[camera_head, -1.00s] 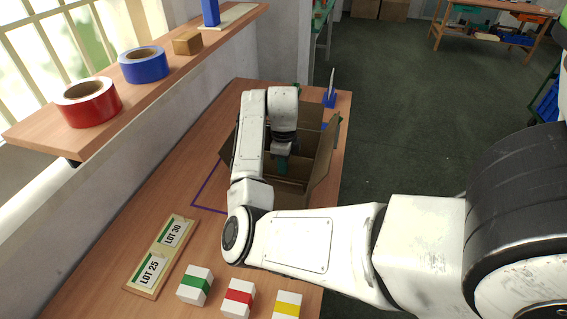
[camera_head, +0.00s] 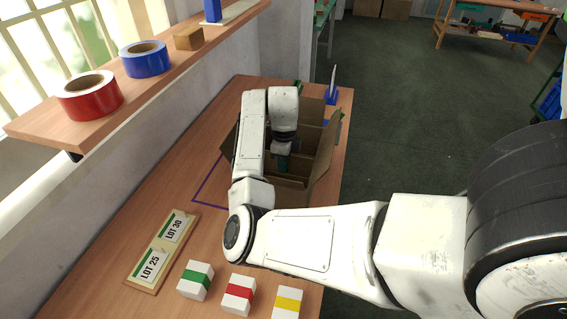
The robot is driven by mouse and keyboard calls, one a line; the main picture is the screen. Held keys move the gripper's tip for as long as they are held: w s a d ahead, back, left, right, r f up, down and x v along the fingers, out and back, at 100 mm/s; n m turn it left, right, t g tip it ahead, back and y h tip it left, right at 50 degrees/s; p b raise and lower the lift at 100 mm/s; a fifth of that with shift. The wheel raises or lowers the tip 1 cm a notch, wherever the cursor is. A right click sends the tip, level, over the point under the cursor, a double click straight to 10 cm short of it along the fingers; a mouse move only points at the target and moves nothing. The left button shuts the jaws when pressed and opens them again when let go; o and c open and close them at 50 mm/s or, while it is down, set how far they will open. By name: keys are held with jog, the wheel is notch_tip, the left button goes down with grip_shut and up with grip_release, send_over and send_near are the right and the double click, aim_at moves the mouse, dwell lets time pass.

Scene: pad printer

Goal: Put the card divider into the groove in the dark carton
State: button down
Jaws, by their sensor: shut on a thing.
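The dark brown carton (camera_head: 318,167) stands open on the bench, its flaps spread. Card walls inside it divide it into compartments. My gripper (camera_head: 281,162) reaches down into the carton from above. Its greenish end shows just below the white wrist. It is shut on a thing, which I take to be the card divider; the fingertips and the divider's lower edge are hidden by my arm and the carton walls. I cannot tell whether the divider sits in the groove; the groove is not visible.
LOT 30 and LOT 25 labels lie on a wooden board (camera_head: 162,252) at the left. White boxes with a green (camera_head: 195,281), a red (camera_head: 238,295) and a yellow band (camera_head: 289,302) stand in front. A blue stand (camera_head: 332,96) is behind the carton. A shelf (camera_head: 45,120) overhangs the left.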

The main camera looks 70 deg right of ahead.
jog(key=shift+s+f, duration=0.35)
jog(key=shift+f, duration=0.15)
jog(key=c, duration=1.2)
grip_release()
jog(key=shift+s+d, duration=0.1)
jog(key=shift+o, duration=0.2)
jog(key=shift+r, duration=0.1)
jog(key=shift+d+r+p, duration=0.25)
jog(key=shift+r+p, duration=0.85)
jog(key=shift+r, duration=0.1)
jog(key=shift+w+a+r+p, duration=0.1)
jog(key=shift+w+r+p, duration=0.05)
jog(key=shift+r+p, duration=0.75)
jog(key=shift+w+a+r+p, duration=0.15)
jog(key=shift+r+p, duration=0.5)
jog(key=shift+r, duration=0.4)
